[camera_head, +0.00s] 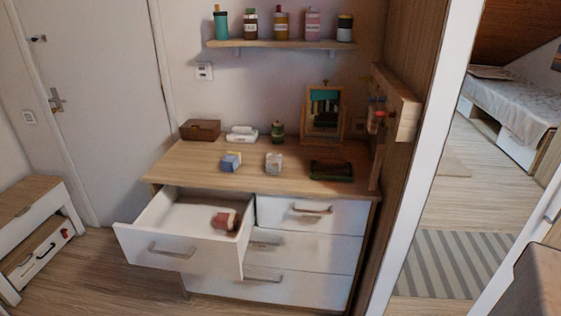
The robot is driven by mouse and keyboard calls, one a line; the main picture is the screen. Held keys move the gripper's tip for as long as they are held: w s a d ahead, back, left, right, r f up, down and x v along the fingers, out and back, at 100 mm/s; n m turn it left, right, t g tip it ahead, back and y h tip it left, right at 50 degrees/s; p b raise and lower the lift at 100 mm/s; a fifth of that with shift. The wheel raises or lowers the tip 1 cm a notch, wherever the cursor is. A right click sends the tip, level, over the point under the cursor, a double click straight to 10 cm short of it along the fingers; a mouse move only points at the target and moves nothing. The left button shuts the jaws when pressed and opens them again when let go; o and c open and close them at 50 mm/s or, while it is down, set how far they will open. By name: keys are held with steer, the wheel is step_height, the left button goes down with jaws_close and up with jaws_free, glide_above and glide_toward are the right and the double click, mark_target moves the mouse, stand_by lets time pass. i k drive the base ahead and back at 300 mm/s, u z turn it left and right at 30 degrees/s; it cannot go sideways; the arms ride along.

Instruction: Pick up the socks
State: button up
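A small reddish-pink and white bundle (225,219), which looks like rolled socks, lies in the open top-left drawer (184,216), towards its right side. Two similar small bundles sit on the dresser top (200,172): a blue and white one (231,161) and a grey-white one (274,163). They may also be rolled socks; they are too small to tell for sure. My gripper is not in view, so I see nothing held.
The dresser's other drawers (310,214) are shut. A brown box (200,130), a framed mirror (324,110) and a dark tray (331,170) stand on top. Bottles line the shelf (280,44) above. A white-edged panel (420,170) rises at right. Floor shows at lower left.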

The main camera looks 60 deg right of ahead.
mark_target(272, 164)
steer(key=u, duration=0.05)
steer(key=i, duration=1)
steer(key=z, duration=0.05)
